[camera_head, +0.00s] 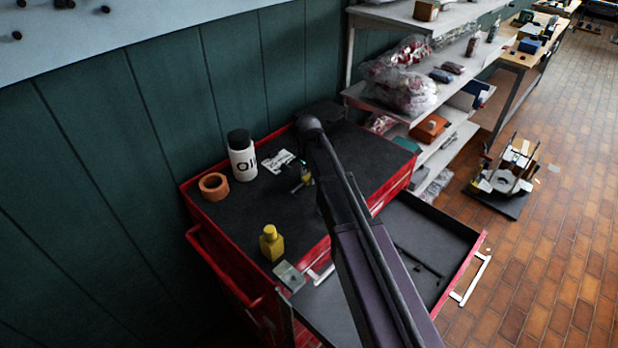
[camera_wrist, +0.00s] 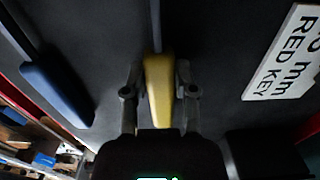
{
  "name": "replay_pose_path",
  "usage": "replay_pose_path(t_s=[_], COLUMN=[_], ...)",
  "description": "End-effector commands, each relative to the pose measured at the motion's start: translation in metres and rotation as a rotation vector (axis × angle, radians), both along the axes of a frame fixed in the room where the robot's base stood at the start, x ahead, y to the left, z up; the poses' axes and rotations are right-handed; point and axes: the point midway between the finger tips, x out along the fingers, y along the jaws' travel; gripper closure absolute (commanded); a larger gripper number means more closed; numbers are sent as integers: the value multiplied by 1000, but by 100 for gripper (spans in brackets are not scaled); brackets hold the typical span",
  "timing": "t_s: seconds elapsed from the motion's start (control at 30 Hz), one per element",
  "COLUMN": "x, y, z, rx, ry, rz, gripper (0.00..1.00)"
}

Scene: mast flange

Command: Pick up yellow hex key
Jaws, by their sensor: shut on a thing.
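The yellow hex key (camera_wrist: 158,95) shows in the wrist view, its yellow handle between the two fingers of my gripper (camera_wrist: 160,80) and its grey shaft running up out of the picture. My gripper is shut on the handle. It is over a dark surface; I cannot tell whether the key touches it. In the head view my gripper (camera_head: 303,182) is small above the black top of the red tool cart, and the key can hardly be made out there.
A blue-handled key (camera_wrist: 57,95) lies left of my gripper, and a white "RED KEY" label (camera_wrist: 285,55) lies right. On the cart stand a white bottle (camera_head: 243,162), an orange ring (camera_head: 213,186) and a yellow bottle (camera_head: 271,245). An open drawer (camera_head: 420,235) juts out right.

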Motion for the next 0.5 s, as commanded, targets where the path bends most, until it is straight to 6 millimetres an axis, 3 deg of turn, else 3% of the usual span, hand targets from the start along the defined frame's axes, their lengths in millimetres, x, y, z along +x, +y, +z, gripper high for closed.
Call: replay_pose_path(t_s=[0.5], x=[0], y=[0], z=[32], rx=[0], ry=[0], rz=[0], gripper=[100])
